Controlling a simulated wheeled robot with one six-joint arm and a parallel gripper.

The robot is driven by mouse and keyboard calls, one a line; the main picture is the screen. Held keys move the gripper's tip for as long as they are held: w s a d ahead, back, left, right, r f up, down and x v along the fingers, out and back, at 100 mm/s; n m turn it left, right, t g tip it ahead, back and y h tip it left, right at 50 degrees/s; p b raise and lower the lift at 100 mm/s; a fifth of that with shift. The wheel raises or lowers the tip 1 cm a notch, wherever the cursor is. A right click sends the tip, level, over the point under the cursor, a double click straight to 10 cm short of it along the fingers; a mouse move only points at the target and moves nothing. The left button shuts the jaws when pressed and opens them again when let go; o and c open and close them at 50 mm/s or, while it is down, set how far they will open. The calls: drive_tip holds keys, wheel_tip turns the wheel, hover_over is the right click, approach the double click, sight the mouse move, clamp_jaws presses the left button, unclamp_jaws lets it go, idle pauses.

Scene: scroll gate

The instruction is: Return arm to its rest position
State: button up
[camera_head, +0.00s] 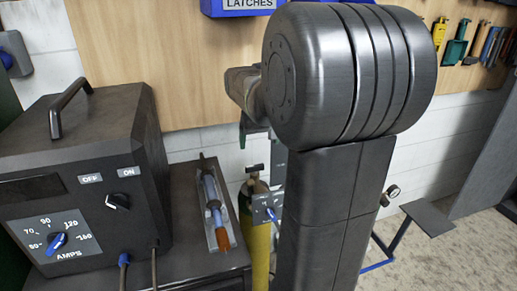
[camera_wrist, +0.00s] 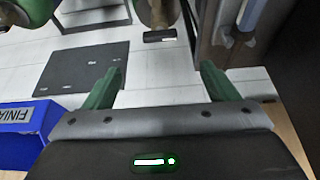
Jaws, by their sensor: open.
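My gripper (camera_wrist: 160,88) shows in the wrist view with its two green fingers spread wide apart. Nothing is between the fingers. In the head view my dark, rounded arm joint and upright arm link fill the middle right, with part of my wrist behind the joint. The gripper's fingertips are mostly hidden there.
A welding machine (camera_head: 85,170) with dials stands on a dark bench at left, beside a narrow tray (camera_head: 212,215) holding a torch-like tool. A yellow cylinder (camera_head: 256,240) stands behind my arm. A blue LATCHES bin (camera_head: 240,5) and hanging tools (camera_head: 455,45) are on the wall board.

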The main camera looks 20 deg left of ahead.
sight(255, 166)
drive_tip(key=shift+r, duration=0.25)
drive_tip(key=p+x, duration=0.1)
drive_tip(key=x, duration=1.3)
drive_tip(key=shift+s+d, duration=0.15)
